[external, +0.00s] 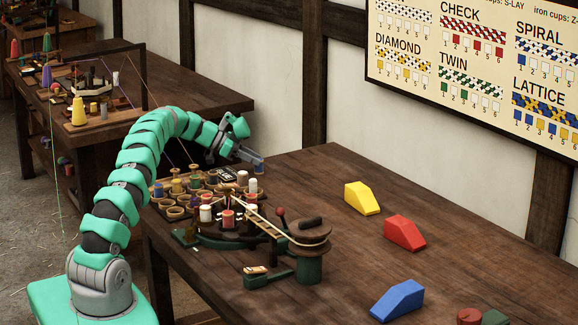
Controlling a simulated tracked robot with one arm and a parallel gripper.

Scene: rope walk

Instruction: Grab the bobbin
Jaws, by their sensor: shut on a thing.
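My gripper (250,157) is at the end of the teal arm, over the far edge of the table with the bobbins. The grip itself is small and partly hidden, and I cannot tell whether the bobbin is clear of the table. Several other bobbins stand close by, among them a pale one (242,177) just below the gripper and a white-topped one (206,213) nearer the front.
A rope-making device with a wooden reel (309,232) stands right of the bobbins. Yellow (361,198), red (404,233) and blue (398,300) blocks lie on the right. Bare tabletop lies between the reel and blocks. A pattern chart (470,65) hangs on the wall.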

